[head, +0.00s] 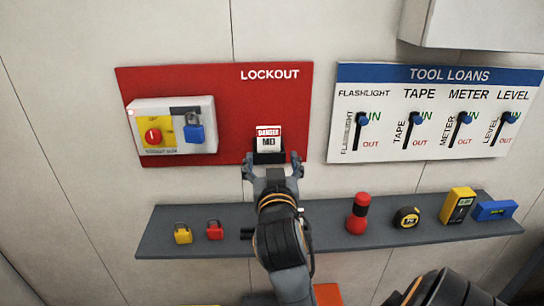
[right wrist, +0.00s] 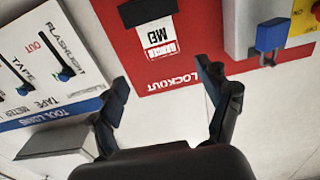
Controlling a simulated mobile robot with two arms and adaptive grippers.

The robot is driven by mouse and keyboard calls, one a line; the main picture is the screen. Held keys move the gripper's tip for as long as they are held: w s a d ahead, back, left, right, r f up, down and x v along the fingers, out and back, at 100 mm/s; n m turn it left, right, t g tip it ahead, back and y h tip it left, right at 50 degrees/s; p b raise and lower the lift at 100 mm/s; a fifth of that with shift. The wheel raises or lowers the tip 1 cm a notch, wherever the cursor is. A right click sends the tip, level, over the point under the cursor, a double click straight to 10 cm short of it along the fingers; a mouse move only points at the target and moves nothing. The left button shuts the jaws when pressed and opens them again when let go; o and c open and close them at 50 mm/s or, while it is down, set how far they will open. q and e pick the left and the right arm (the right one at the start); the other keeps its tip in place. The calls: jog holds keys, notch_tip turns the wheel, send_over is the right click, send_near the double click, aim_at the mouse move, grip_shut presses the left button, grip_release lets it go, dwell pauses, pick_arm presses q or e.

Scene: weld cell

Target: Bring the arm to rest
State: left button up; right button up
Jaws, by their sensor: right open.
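My right gripper (head: 271,168) is raised in front of the lower edge of the red lockout board (head: 230,95). Its jaws are open with nothing between them. A white and red danger tag (head: 268,138) sits in a black holder just above the fingertips in the head view. In the right wrist view, the open fingers (right wrist: 165,90) show with the tag (right wrist: 160,38) beyond them, apart from both. My left gripper is not in view.
A grey shelf (head: 340,236) below holds a yellow padlock (head: 183,233), red padlock (head: 214,230), flashlight (head: 358,213), tape (head: 406,217), meter (head: 457,206) and level (head: 494,210). A switch box with a blue padlock (head: 194,133) and the tool loans board (head: 430,112) are on the wall.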

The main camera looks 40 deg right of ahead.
jog(key=shift+w+a+f, duration=0.1)
dwell(0.5)
jog(key=a+f+n+g+y, duration=0.2)
jog(key=a+f+n+y, duration=0.25)
jog(key=f, duration=0.75)
jog(key=s+a+f+n+g+y, duration=0.35)
jog(key=s+a+f, duration=0.35)
jog(key=s+f, duration=0.35)
jog(key=s+a+f+n+g+y, duration=0.2)
jog(key=s+a+f+g+y, duration=0.25)
jog(key=s+a+f, duration=0.4)
notch_tip(320, 180, down, 30)
jog(key=d+r+g+b, duration=0.1)
jog(key=d+b, duration=0.1)
jog(key=b, duration=0.1)
jog(key=s+d+f+g+b, duration=0.1)
jog(key=s+d+f+b, duration=0.1)
jog(key=s+f, duration=1.5)
notch_tip(320, 180, down, 4)
jog(key=shift+s+d+f+g+h+b, duration=0.15)
jog(key=shift+s+d+g+h+b, duration=0.25)
jog(key=shift+b, duration=0.2)
